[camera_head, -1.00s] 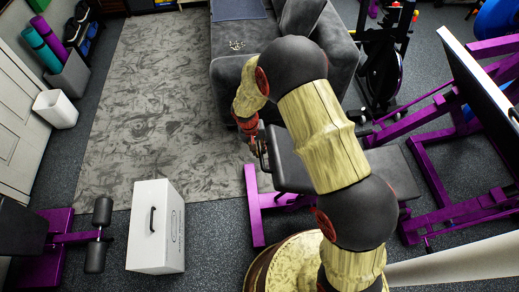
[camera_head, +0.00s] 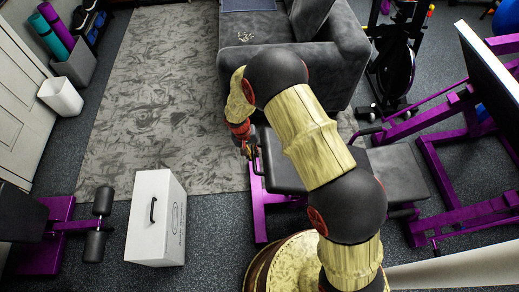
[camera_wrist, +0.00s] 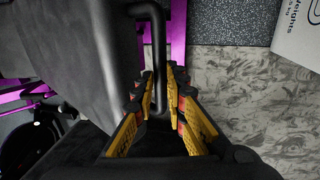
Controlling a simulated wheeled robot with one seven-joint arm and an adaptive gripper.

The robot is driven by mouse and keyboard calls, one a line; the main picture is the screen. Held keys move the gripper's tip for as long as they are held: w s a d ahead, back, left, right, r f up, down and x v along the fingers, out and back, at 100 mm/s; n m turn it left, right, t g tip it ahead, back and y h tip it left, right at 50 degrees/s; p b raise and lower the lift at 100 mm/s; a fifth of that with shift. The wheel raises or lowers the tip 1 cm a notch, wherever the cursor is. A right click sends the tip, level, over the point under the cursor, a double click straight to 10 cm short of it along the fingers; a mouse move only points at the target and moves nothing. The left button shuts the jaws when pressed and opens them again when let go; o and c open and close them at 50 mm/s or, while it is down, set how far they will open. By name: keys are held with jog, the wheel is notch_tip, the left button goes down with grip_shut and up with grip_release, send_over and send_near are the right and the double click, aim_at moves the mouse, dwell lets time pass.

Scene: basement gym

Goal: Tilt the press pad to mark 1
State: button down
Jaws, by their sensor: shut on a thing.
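The press pad (camera_head: 282,172) is a dark padded board on a purple frame (camera_head: 259,212), partly hidden behind my arm in the head view. In the wrist view the pad (camera_wrist: 85,65) fills the left side. A black bent bar handle (camera_wrist: 158,45) runs along the pad's edge and down between my fingers. My gripper (camera_wrist: 161,100), with yellow finger pads, is shut on this handle. In the head view my gripper (camera_head: 248,150) is at the pad's left edge. No numbered mark can be made out in either view.
A grey sofa (camera_head: 325,75) stands close behind my arm. A white box (camera_head: 150,220) stands on the floor to the left, beside a grey patterned rug (camera_head: 150,110). More purple gym equipment (camera_head: 440,190) is on the right. The rug area is clear.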

jog(key=shift+a+f, duration=0.15)
jog(key=shift+a, duration=0.15)
jog(key=shift+w, duration=0.1)
jog(key=c, duration=1.8)
grip_release()
jog(key=shift+c, duration=0.2)
jog(key=shift+o, duration=0.2)
notch_tip(320, 180, up, 12)
jog(key=a, duration=0.2)
jog(key=shift+a+f, duration=0.15)
